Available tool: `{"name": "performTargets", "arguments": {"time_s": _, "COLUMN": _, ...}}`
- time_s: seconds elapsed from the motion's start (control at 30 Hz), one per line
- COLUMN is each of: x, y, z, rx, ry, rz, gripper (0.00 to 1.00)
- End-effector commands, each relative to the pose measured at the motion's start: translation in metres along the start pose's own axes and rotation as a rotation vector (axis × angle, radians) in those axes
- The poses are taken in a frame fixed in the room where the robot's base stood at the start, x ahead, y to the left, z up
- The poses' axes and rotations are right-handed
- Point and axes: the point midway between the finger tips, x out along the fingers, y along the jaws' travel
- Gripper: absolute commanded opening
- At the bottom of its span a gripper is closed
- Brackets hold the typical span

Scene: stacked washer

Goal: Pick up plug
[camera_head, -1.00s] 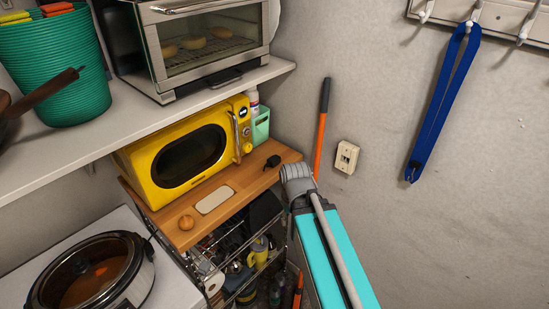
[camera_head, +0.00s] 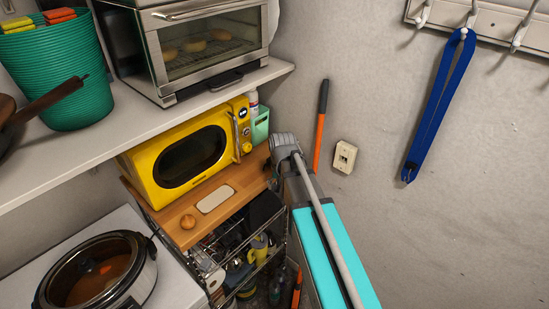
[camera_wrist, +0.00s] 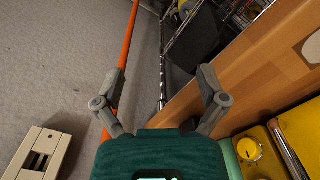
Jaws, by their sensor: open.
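The plug, a small black piece seen earlier on the wooden shelf top (camera_head: 185,222) right of the yellow microwave (camera_head: 190,158), is now mostly or wholly hidden behind my gripper (camera_head: 283,146) in the head view. I cannot make it out in the wrist view. My gripper is over the right end of the wooden top, beside the microwave. In the wrist view its two grey fingers (camera_wrist: 161,76) are spread apart with nothing between them.
An orange pole (camera_head: 319,125) leans on the wall beside my gripper, near a beige wall socket (camera_head: 344,157). A mint container (camera_head: 261,126) stands behind it. A wire rack (camera_head: 238,250) with several items is below. A white shelf (camera_head: 100,135) overhangs the microwave.

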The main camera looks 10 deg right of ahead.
Motion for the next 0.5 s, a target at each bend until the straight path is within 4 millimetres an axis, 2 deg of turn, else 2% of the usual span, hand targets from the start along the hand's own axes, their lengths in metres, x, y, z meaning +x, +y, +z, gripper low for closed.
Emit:
{"name": "performTargets", "arguments": {"time_s": 0.03, "x": -0.009, "y": -0.010, "z": -0.027, "rx": 0.051, "ry": 0.000, "rz": 0.000, "gripper": 0.91}}
{"name": "performTargets", "arguments": {"time_s": 0.2, "x": -0.024, "y": -0.031, "z": -0.084, "rx": 0.244, "ry": 0.000, "rz": 0.000, "gripper": 0.91}}
{"name": "performTargets", "arguments": {"time_s": 0.4, "x": -0.038, "y": -0.051, "z": -0.139, "rx": 0.443, "ry": 0.000, "rz": -0.001, "gripper": 0.91}}
{"name": "performTargets", "arguments": {"time_s": 0.5, "x": -0.043, "y": -0.057, "z": -0.157, "rx": 0.513, "ry": 0.000, "rz": -0.001, "gripper": 0.91}}
